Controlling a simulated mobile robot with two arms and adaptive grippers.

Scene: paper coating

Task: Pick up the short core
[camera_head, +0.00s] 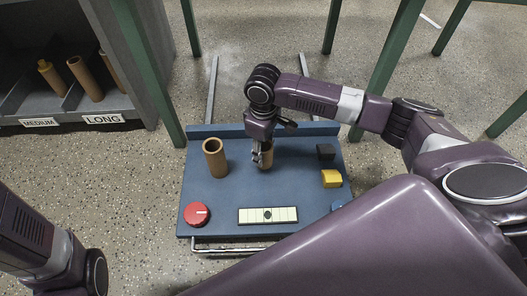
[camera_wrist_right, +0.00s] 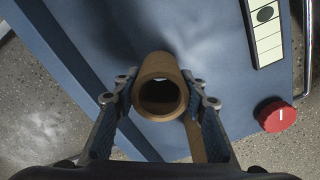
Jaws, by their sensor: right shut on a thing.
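My right gripper (camera_head: 263,154) comes down over the blue board and is shut on a brown hollow core (camera_head: 267,161), which I take to be the short core. In the right wrist view the round open end of this core (camera_wrist_right: 160,112) sits between the two fingers of the right gripper (camera_wrist_right: 160,100). The core looks upright; I cannot tell whether its lower end touches the board. A second brown core (camera_head: 214,160) stands upright to its left on the board, apart from the gripper. My left arm shows at the lower left, but its gripper is out of view.
A shelf (camera_head: 125,65) at the upper left holds several brown cores above MEDIUM and LONG labels. Green legs stand around.

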